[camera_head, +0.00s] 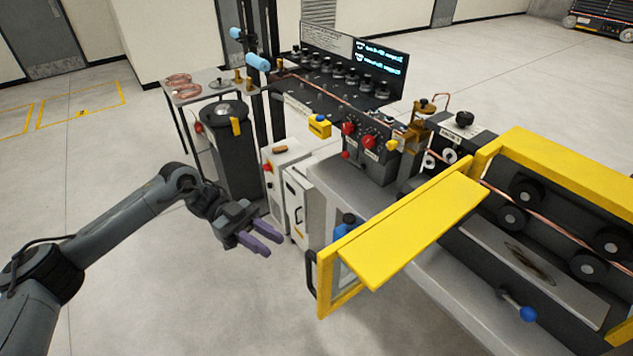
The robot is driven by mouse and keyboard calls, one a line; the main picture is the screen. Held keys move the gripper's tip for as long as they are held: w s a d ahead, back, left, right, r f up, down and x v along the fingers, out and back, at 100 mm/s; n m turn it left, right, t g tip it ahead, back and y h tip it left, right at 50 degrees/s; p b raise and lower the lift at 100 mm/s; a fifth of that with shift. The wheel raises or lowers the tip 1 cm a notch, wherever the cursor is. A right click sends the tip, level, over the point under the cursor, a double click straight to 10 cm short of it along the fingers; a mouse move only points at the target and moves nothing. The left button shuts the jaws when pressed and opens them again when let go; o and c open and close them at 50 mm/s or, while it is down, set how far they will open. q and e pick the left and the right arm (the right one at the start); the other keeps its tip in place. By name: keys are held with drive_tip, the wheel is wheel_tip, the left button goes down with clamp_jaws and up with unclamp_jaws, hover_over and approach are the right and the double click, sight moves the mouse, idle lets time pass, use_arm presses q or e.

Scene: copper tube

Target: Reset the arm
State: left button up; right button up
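My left arm comes in from the left. Its gripper (262,241) has two purple fingers that stand apart with nothing between them. It hangs over bare floor, left of the yellow-framed guard door and in front of the white cabinet (297,205). It looks clear of the machine. My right arm and gripper are not in the picture. A copper tube (345,99) runs along the machine from the back and shows again between the black rollers at the right.
The yellow guard door (415,232) juts out right of my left gripper, with a black handle (310,271). A dark bin (232,150) and a side table (191,92) with copper coils stand behind. A blue-knobbed lever (527,314) is at lower right.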

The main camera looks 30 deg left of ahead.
use_arm(q)
drive_tip(key=s+d+f+n+g+h, duration=0.2)
drive_tip(key=s+d+f+g+h, duration=0.1)
drive_tip(key=s+d+f, duration=1.1)
drive_tip(key=s+d+f+n+t+y, duration=0.1)
drive_tip(key=d+f+n+t+y, duration=0.1)
drive_tip(key=d+t, duration=0.55)
drive_tip(key=s+d+f+n+t+y, duration=0.1)
drive_tip(key=d+f+n+t, duration=0.2)
drive_tip(key=d, duration=0.7)
drive_tip(key=w+a+f+n+t+y, duration=0.1)
drive_tip(key=w+a+n+t+y, duration=0.2)
drive_tip(key=a+y, duration=0.4)
drive_tip(key=w+a+f+n+t+y, duration=0.1)
drive_tip(key=w+a+n+t+y, duration=0.15)
drive_tip(key=a+n+y, duration=0.4)
drive_tip(key=s+a+f+g+y, duration=0.3)
drive_tip(key=s+a+g+y, duration=0.1)
drive_tip(key=s+a+g, duration=0.5)
wheel_tip(320, 180, up, 25)
drive_tip(key=t+p, duration=0.1)
drive_tip(key=p, duration=2.4)
drive_tip(key=shift+w+a, duration=0.3)
drive_tip(key=shift+a, duration=0.05)
